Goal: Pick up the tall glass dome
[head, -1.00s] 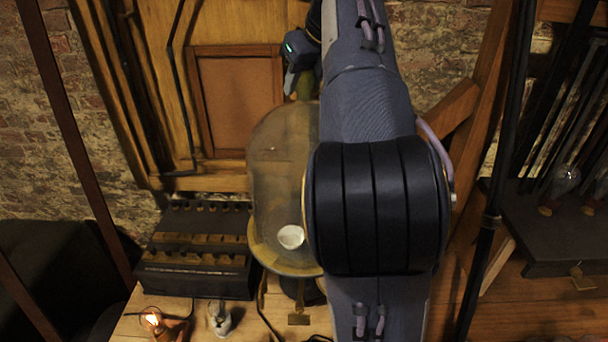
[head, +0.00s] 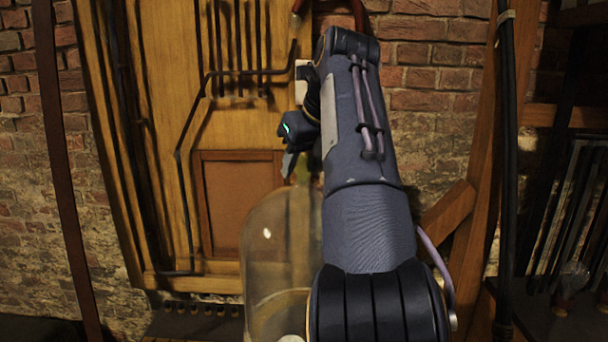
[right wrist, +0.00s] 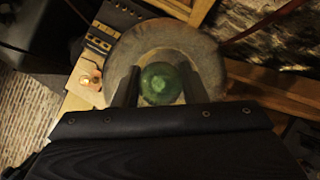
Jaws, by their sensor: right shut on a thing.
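The tall glass dome (head: 266,250) is clear and rounded at the top, upright below my right gripper in the head view; its lower part runs out of the picture. My right gripper (head: 292,165) is at the dome's top, partly hidden by my forearm. In the right wrist view the two fingers (right wrist: 158,88) are shut on the dome's green knob, and the dome's wide round body (right wrist: 205,52) shows beneath. I cannot see whether the dome's rim is clear of what is under it. My left gripper is not in view.
A wooden cabinet (head: 225,130) with black rods stands behind the dome against a brick wall (head: 430,80). A dark box with rows of terminals (right wrist: 105,30) and a small lit bulb (right wrist: 84,81) are beside the dome. A wooden post (head: 487,190) stands on the right.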

